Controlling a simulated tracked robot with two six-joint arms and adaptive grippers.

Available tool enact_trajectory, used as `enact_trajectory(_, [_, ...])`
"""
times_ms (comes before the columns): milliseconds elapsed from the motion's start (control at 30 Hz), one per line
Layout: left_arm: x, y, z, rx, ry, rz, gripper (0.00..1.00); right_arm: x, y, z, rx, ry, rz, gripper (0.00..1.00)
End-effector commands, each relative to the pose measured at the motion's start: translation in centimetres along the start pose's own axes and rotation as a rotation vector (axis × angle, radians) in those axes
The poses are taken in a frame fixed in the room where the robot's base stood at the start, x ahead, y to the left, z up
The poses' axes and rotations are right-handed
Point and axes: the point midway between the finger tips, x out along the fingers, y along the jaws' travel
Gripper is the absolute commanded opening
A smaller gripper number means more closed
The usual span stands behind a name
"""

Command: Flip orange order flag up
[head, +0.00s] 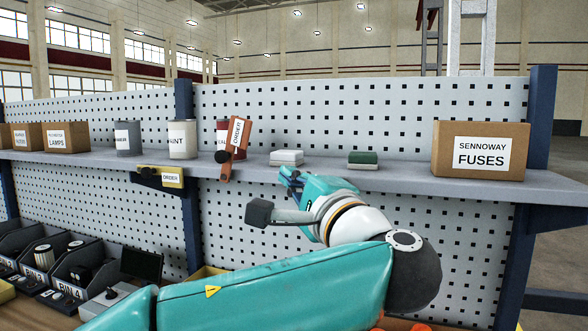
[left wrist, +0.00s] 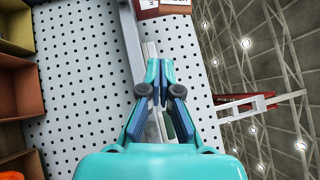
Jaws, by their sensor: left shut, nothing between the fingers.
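The orange order flag (head: 236,138) is on the front edge of the shelf in the head view. Its labelled part stands above the shelf, tilted slightly right, and its lower end reaches below the edge. A black knob (head: 225,157) shows on it. My left gripper (head: 286,174) is shut and empty, just below the shelf edge, to the right of the flag and apart from it. In the left wrist view its closed fingertips (left wrist: 158,66) point up the picture. A reddish piece with a white label at the top there is cut off. My right gripper is not in view.
A yellow order flag (head: 172,177) hangs at the edge further left. A white pack (head: 286,157), a green-topped pack (head: 362,160), cans and a fuses box (head: 480,151) stand on the shelf (head: 410,178). Bins (head: 82,262) sit below left.

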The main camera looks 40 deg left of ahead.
Motion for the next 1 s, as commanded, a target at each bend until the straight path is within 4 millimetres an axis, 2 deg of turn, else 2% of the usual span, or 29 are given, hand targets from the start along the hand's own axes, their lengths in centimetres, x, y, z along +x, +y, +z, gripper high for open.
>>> enact_trajectory(167, [2.0, -0.4, -1.0, -0.002, 0.018, -0.002, 0.00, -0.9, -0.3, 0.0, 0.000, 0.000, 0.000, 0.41])
enact_trajectory(533, [9.2, -0.7, -1.9, -0.002, 0.032, -0.004, 0.00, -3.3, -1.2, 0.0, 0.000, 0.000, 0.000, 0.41])
enact_trajectory(700, [10.7, -0.6, -0.2, -0.005, 0.037, -0.005, 0.00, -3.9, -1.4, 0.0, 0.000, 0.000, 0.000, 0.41])
enact_trajectory(1000, [11.5, -0.4, 0.5, -0.005, 0.040, -0.005, 0.00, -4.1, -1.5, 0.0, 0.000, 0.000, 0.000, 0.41])
